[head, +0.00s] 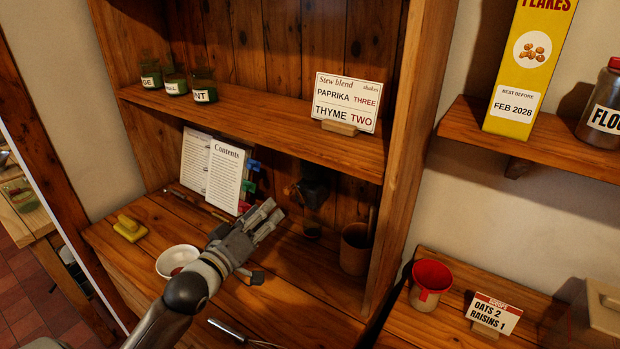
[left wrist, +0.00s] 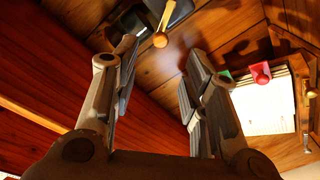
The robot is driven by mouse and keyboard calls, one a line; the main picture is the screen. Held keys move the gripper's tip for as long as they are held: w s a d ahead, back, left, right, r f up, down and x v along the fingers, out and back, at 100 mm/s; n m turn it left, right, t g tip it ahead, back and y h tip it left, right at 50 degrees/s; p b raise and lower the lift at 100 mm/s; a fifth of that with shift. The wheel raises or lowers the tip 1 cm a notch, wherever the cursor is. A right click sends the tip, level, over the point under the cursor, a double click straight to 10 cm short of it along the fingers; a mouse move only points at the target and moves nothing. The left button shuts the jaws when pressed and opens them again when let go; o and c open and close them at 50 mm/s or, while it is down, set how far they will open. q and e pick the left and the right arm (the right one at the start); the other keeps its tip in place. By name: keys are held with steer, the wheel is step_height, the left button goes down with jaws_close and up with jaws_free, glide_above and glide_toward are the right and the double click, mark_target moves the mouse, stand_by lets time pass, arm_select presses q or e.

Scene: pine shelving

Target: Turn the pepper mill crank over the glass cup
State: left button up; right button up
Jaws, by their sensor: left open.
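The dark pepper mill (head: 313,186) is mounted at the back of the lower compartment, in shadow. In the left wrist view the mill (left wrist: 178,12) is at the top, with a crank ending in a pale wooden knob (left wrist: 160,40). The glass cup (head: 312,229) stands below the mill on the lower board; its contents are too dark to tell. My left gripper (head: 268,217) is open and empty, just left of the mill and cup. In the left wrist view the knob lies beyond and between the spread fingertips (left wrist: 160,62), apparently apart from them. My right gripper is not in view.
An open book (head: 210,168) with coloured tabs stands behind left of my gripper. A white bowl (head: 177,261) and a yellow object (head: 130,229) are left. A brown pot (head: 355,248) stands right of the cup. The upper shelf (head: 250,132) overhangs the mill.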

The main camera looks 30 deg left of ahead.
mark_target(287, 193)
arm_select(q)
steer(key=w+p, duration=0.2)
steer(key=w, duration=0.7)
steer(key=shift+w+a, duration=0.1)
steer(key=shift+w, duration=0.8)
jaws_close()
